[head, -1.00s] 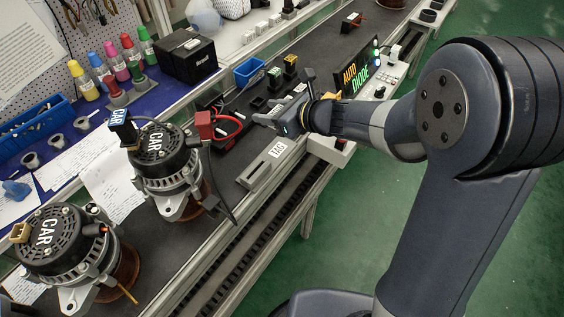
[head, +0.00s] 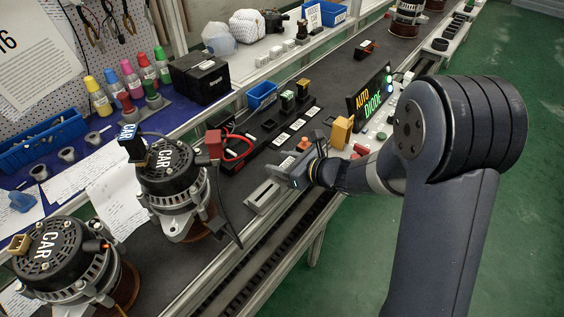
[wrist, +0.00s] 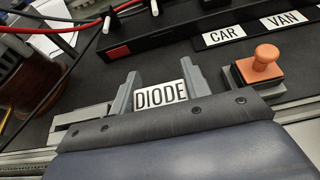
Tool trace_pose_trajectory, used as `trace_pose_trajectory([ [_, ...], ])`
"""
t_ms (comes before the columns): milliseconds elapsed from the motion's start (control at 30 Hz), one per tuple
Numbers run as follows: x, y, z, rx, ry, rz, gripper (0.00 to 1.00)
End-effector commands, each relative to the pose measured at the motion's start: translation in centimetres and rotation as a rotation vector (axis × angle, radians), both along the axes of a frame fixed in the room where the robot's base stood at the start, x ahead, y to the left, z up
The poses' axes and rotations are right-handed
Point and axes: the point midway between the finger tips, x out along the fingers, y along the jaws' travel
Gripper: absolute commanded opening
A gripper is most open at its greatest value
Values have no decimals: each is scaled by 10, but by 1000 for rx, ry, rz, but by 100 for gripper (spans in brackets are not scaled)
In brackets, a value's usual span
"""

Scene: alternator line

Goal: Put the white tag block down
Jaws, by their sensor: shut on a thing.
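The white tag block (wrist: 160,95) has black DIODE lettering and shows between the two grey fingers in the wrist view. My gripper (wrist: 158,88) is shut on it. In the head view my gripper (head: 276,170) is over the far end of a grey slotted holder (head: 262,198) at the bench's front edge. The block is hidden in the head view. I cannot tell whether its underside touches the holder.
An orange-knobbed stamp (wrist: 265,60) stands close to the right finger. A black rack with CAR and VAN labels (wrist: 225,35) lies behind. A lit AUTO DIODE display (head: 370,98) stands farther along. Two CAR alternators (head: 172,170) stand to the left, with dark cables near the holder.

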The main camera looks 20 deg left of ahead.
Motion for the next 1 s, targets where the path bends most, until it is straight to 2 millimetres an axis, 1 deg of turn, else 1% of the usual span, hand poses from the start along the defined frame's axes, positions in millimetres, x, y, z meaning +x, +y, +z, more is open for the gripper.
trace_pose_trajectory([
  [100,0,0,-5,0,0,0,23],
  [133,0,0,-3,0,-1,0,47],
  [367,0,0,-2,0,0,0,66],
  [600,0,0,-2,0,0,0,67],
  [733,0,0,3,0,0,0,67],
  [867,-7,-21,11,-1,-2,-5,67],
  [1000,-18,-49,24,0,-2,-6,67],
])
